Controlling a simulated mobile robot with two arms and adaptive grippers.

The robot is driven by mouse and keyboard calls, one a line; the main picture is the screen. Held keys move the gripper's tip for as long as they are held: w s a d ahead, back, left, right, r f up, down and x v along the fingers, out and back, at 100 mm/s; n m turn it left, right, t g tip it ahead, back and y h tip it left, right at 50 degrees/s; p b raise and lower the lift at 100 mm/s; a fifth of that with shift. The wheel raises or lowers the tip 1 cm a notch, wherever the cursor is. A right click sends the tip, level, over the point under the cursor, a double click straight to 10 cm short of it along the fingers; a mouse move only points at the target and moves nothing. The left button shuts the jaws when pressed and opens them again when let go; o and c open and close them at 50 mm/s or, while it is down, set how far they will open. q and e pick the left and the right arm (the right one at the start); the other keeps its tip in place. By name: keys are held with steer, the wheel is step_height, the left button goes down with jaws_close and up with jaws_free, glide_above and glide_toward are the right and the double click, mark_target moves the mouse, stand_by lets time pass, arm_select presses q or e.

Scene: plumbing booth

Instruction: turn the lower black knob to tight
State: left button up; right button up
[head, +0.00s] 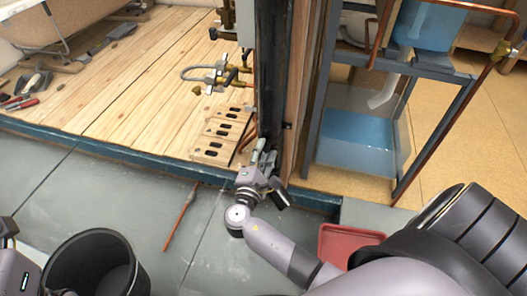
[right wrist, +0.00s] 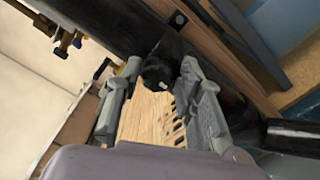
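The black knob (right wrist: 158,70) shows in the right wrist view, with a small light mark on its face. It sits on a dark upright post between the two fingers of my right gripper (right wrist: 160,92). The fingers are spread, one on each side of the knob, with gaps that appear to remain. In the head view my right gripper (head: 264,158) is at the foot of the dark post (head: 272,90), and it hides the knob. Part of my left gripper (head: 8,230) shows at the lower left edge; its fingers cannot be made out.
A slotted wooden block (head: 222,135) lies left of the post, near brass valves (head: 215,80). A metal frame (head: 318,110) stands to the right. A black bucket (head: 95,265), a copper pipe (head: 181,215) and a red tray (head: 350,243) are on the grey floor.

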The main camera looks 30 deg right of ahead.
steer(key=shift+o, duration=0.9)
steer(key=v, duration=1.2)
steer(key=shift+w+r, duration=0.1)
steer(key=shift+w, duration=0.1)
